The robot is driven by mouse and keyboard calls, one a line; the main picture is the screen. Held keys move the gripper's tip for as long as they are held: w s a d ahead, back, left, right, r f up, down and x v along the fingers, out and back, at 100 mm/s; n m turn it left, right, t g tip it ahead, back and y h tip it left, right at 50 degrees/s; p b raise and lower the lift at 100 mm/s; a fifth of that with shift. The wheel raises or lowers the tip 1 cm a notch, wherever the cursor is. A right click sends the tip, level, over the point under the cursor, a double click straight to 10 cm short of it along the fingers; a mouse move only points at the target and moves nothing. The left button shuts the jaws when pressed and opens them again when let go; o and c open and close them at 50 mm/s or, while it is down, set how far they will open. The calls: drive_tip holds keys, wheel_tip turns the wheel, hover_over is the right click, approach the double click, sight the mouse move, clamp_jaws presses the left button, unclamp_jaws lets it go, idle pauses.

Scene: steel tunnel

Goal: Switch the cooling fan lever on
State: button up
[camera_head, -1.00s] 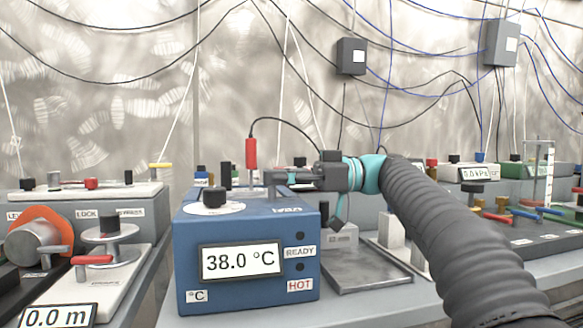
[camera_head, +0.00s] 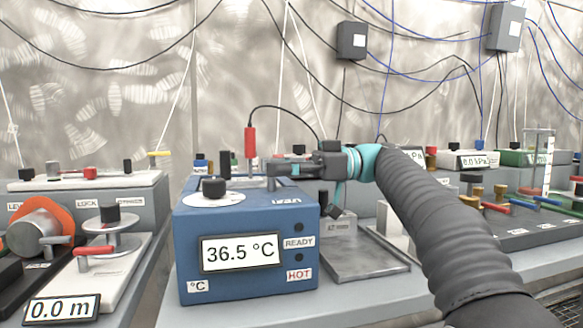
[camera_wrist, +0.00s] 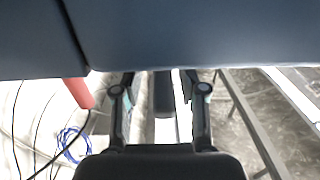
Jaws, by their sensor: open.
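The blue temperature unit (camera_head: 190,255) stands in front of me; its display (camera_head: 240,252) reads 36.5 °C. It has READY and HOT labels and a black knob (camera_head: 214,187) on a white dial on top. My gripper (camera_head: 275,176) is at the unit's top, toward its back right. In the wrist view my gripper (camera_wrist: 160,88) has its two fingers apart, with a dark upright bar (camera_wrist: 163,100) showing between them; I cannot tell whether it touches them. The blue unit's face (camera_wrist: 200,35) fills the top of that view. I cannot make out a lever labelled cooling fan.
A metal tray (camera_head: 365,262) lies to the right. A grey unit with a red-handled lever (camera_head: 97,251) is at left. Colored-lever panels (camera_head: 500,205) stand at right.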

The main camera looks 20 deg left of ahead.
drive_tip(key=v, duration=1.2)
drive_tip(key=shift+s, duration=0.1)
